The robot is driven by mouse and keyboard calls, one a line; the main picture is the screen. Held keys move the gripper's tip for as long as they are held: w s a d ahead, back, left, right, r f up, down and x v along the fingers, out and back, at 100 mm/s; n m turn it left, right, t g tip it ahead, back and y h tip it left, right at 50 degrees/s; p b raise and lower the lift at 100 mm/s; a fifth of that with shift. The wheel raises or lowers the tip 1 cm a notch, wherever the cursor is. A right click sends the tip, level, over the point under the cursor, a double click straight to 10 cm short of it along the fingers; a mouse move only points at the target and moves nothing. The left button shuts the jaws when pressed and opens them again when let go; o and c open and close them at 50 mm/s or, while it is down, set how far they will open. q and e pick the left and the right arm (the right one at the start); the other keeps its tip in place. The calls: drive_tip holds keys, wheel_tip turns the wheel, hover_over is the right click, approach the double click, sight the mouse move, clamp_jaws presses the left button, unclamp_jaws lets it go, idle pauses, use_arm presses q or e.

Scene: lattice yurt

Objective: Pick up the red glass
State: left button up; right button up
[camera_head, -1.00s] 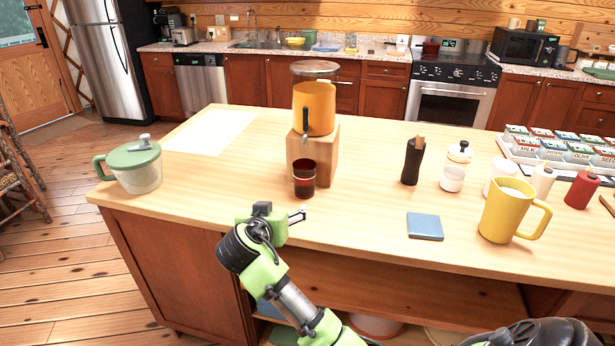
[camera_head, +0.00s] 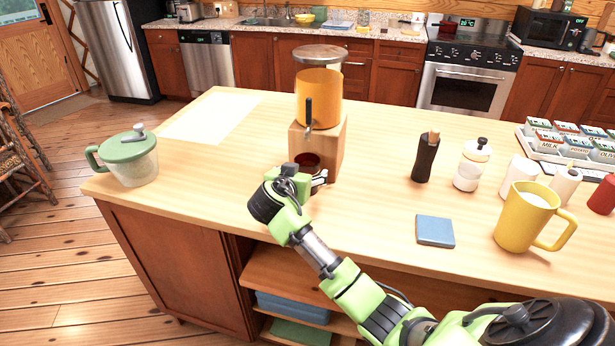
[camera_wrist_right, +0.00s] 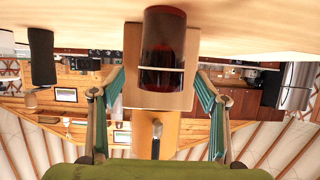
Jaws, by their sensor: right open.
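The dark red glass (camera_head: 307,161) stands on the wooden island in front of the dispenser's wooden block. In the head view its lower part is hidden behind my right gripper (camera_head: 318,182). The right wrist view looks upside down and shows the glass (camera_wrist_right: 163,48) large and upright on the counter. There my right gripper (camera_wrist_right: 160,80) is open, with one finger toward each side of the glass. The fingers are not closed on it, and the space between them holds nothing gripped. My left gripper does not show.
An orange drink dispenser (camera_head: 319,98) stands on a wooden block (camera_head: 330,150) right behind the glass. A green-lidded jug (camera_head: 130,160) is at left. A dark grinder (camera_head: 425,158), blue coaster (camera_head: 435,231) and yellow pitcher (camera_head: 525,215) are at right. The counter between is clear.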

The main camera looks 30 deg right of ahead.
drive_tip(key=shift+w+d, duration=0.15)
drive_tip(key=p+x, duration=0.1)
drive_tip(key=x, duration=0.2)
drive_tip(key=shift+w+d+f+p, duration=0.2)
drive_tip(key=shift+w+p, duration=0.05)
drive_tip(key=shift+p, duration=0.1)
drive_tip(key=shift+w+d+f, duration=0.3)
drive_tip(key=shift+w, duration=0.05)
drive_tip(key=shift+c, duration=0.4)
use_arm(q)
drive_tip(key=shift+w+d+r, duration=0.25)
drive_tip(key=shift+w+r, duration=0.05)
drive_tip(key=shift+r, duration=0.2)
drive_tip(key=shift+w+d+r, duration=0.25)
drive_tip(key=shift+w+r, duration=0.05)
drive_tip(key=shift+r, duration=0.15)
use_arm(e)
drive_tip(key=c, duration=1.2)
